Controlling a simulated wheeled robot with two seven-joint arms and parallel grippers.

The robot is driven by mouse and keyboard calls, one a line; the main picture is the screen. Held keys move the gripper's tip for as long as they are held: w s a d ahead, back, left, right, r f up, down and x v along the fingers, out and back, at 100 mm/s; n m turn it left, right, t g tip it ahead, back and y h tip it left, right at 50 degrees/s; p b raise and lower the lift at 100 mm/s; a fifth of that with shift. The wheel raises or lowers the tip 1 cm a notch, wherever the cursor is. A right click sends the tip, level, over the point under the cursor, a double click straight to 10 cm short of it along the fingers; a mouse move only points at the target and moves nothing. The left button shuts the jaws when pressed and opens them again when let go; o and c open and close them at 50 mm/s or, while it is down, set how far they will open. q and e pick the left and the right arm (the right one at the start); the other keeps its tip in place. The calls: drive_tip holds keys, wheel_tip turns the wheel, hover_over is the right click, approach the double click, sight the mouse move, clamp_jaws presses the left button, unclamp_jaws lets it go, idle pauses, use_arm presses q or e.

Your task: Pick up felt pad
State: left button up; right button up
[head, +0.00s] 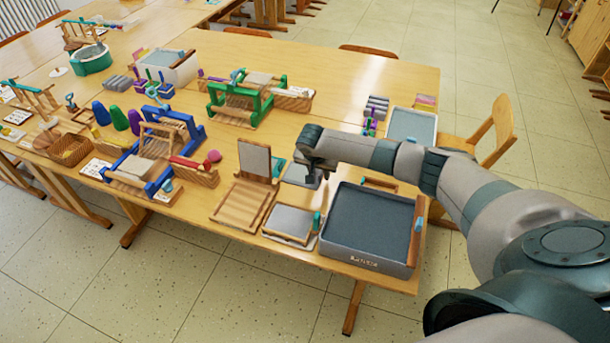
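My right arm reaches in from the right, and my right gripper (314,178) points down over the near table. A flat grey pad (294,175) lies partly hidden under and beside it. I cannot tell whether the fingers touch it or how far apart they are. Another flat grey pad (289,222) lies on a small wooden-edged board closer to the front edge. Which of these is the felt pad is not clear from the picture. My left gripper is not in view.
A deep grey tub (345,262) stands at the table's front right corner. A wooden stand with an upright grey panel (254,158) is left of the gripper. Blue (128,168) and green (215,98) frames crowd the table further left. A chair (496,125) stands behind the right side.

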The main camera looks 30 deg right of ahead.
clamp_jaws()
drive_tip(key=shift+r, duration=0.15)
wheel_tip(320, 180, up, 10)
drive_tip(key=b, duration=0.2)
idle(0.6)
